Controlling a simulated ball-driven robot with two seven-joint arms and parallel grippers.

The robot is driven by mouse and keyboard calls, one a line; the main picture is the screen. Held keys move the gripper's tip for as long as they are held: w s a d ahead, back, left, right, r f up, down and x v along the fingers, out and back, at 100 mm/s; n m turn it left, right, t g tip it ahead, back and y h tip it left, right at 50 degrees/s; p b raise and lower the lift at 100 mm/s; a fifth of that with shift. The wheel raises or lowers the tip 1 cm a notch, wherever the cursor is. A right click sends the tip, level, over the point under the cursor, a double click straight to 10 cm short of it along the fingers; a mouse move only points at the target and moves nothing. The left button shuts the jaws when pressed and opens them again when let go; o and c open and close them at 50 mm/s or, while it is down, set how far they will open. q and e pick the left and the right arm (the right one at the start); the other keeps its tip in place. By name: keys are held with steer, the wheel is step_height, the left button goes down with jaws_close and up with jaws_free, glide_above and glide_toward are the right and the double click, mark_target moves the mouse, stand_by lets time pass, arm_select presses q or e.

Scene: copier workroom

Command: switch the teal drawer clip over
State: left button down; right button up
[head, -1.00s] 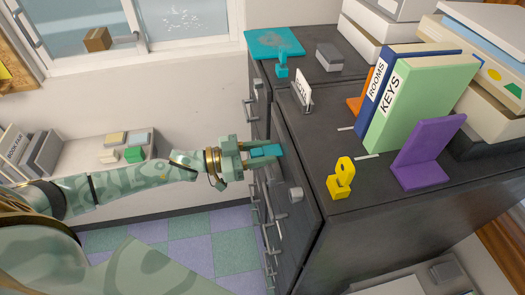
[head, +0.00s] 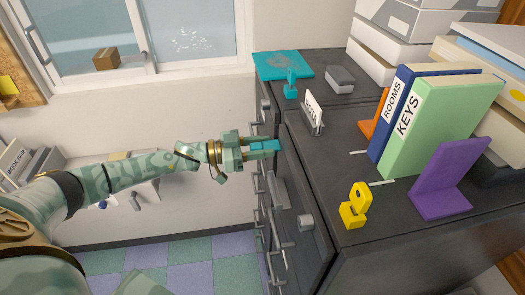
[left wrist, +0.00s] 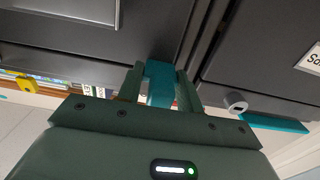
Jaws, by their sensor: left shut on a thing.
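My left gripper (head: 264,147) is shut on a teal clip (head: 266,145) in front of the dark cabinet's upper drawers. In the left wrist view the teal clip (left wrist: 160,84) sits between the two fingers, near the gap between two dark fronts. I cannot tell whether it touches the cabinet. A second teal piece (head: 291,84), with a base and an upright part, stands on the cabinet top near a teal mat (head: 283,66). My right gripper is not in view.
The dark cabinet (head: 325,177) carries a yellow piece (head: 354,206), a purple bookend (head: 443,180), a green KEYS binder (head: 440,125), a blue ROOMS binder (head: 388,130) and a small sign (head: 313,112). Silver handles stick out from its drawer fronts. The floor at lower left is free.

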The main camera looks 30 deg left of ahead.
arm_select(q)
steer(key=c, duration=1.2)
jaws_free()
steer(key=shift+a, duration=0.15)
steer(key=shift+c, duration=0.2)
steer(key=shift+w, duration=0.15)
steer(key=shift+a, duration=0.1)
steer(key=shift+s+a+f, duration=0.1)
steer(key=shift+s+a, duration=0.2)
steer(key=b+v, duration=0.3)
steer(key=v, duration=1.2)
steer(key=shift+s, duration=0.15)
steer(key=shift+a, duration=0.1)
